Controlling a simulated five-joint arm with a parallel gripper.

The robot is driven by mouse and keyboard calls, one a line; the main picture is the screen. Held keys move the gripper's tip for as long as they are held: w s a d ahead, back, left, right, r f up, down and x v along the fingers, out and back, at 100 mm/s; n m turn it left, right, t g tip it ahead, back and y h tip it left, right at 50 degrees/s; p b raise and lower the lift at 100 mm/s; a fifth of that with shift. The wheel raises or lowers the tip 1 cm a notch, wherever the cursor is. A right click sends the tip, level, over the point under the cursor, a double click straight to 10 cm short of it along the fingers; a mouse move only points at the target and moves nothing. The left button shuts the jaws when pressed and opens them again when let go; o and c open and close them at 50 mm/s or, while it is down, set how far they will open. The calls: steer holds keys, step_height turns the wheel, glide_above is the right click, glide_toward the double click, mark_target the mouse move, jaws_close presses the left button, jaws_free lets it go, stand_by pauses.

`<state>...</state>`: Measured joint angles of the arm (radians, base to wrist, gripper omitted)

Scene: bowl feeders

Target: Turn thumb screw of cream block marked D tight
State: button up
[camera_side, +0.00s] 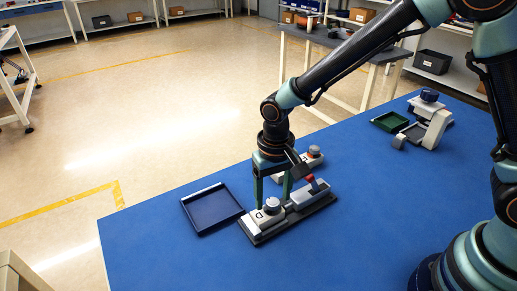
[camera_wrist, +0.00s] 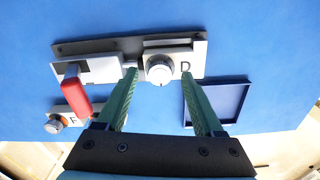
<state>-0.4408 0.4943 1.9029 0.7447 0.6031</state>
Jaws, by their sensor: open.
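The cream block marked D (camera_side: 258,219) sits at the near end of a dark base plate on the blue table. Its round grey-white thumb screw (camera_side: 272,204) stands on top; in the wrist view the thumb screw (camera_wrist: 159,70) lies between and just beyond the fingertips, with the letter D to its right. My gripper (camera_side: 272,203) points down over the block with its two green fingers apart. In the wrist view my gripper (camera_wrist: 160,78) is open, one fingertip on each side of the screw. I cannot tell whether either finger touches it.
A red-handled clamp (camera_wrist: 76,88) stands on the same base plate. A second block marked F (camera_wrist: 70,118) with an orange-and-grey knob is close by. A dark blue tray (camera_side: 212,208) lies left of the block. A green tray (camera_side: 390,121) is at the back right.

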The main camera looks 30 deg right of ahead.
mark_target(273, 202)
step_height(273, 202, up, 12)
steer(key=shift+f, duration=0.15)
stand_by(0.4)
steer(key=s+d+r+n+t, duration=0.1)
steer(key=s+d+r+t, duration=0.1)
steer(key=d, duration=0.6)
steer(key=s+d+r+t, duration=0.3)
steer(key=s+d+r, duration=0.2)
steer(key=d, duration=0.4)
steer(key=shift+s+d+r+n+t, duration=0.15)
steer(key=shift+s+n+t, duration=0.2)
steer(key=shift+s, duration=0.25)
